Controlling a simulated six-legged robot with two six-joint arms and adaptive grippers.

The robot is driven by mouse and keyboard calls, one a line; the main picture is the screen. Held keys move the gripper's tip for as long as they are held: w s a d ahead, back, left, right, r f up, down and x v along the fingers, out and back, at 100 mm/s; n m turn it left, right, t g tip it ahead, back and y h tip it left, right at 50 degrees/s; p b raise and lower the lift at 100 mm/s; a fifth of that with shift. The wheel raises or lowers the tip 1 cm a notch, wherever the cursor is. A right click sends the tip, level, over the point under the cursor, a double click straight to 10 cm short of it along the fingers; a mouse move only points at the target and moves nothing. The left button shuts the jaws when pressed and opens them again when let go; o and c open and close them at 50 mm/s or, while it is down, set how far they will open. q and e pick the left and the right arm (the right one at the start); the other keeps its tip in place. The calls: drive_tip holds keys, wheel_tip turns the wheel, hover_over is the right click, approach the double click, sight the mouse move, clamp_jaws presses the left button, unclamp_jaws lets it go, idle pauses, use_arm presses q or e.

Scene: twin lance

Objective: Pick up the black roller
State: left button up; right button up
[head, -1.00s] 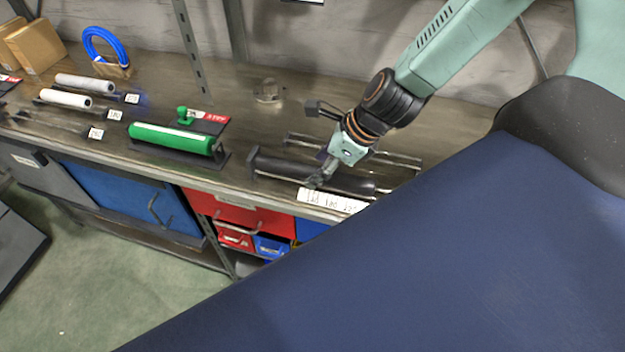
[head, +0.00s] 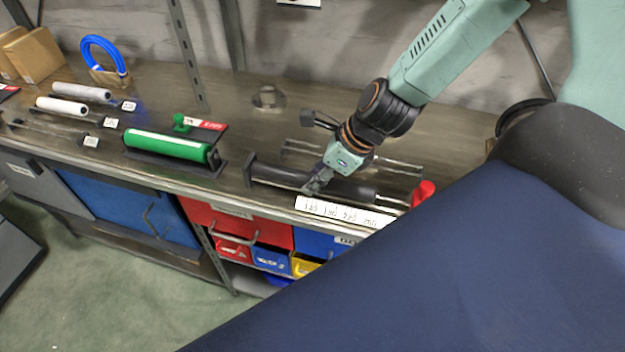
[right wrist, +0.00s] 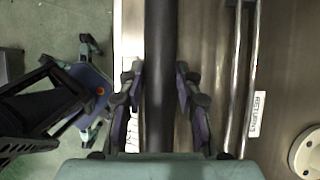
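The black roller (head: 281,174) lies lengthwise on the bench in the head view, in a low stand with an upright end plate at its left. It also shows in the right wrist view as a dark bar (right wrist: 161,50) running down the middle. My right gripper (head: 316,184) is at the roller's middle, pointing down. In the right wrist view its fingers stand on either side of the roller, with narrow gaps showing, so it is open around the roller. The gripper hides part of the roller in the head view. I do not see my left gripper.
A green roller (head: 168,144) sits in a stand to the left. White rollers (head: 81,91) lie farther left, near a blue ring (head: 104,52). Metal rods run behind the black roller.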

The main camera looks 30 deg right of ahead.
clamp_jaws()
drive_tip(key=shift+r, duration=0.1)
idle(0.3)
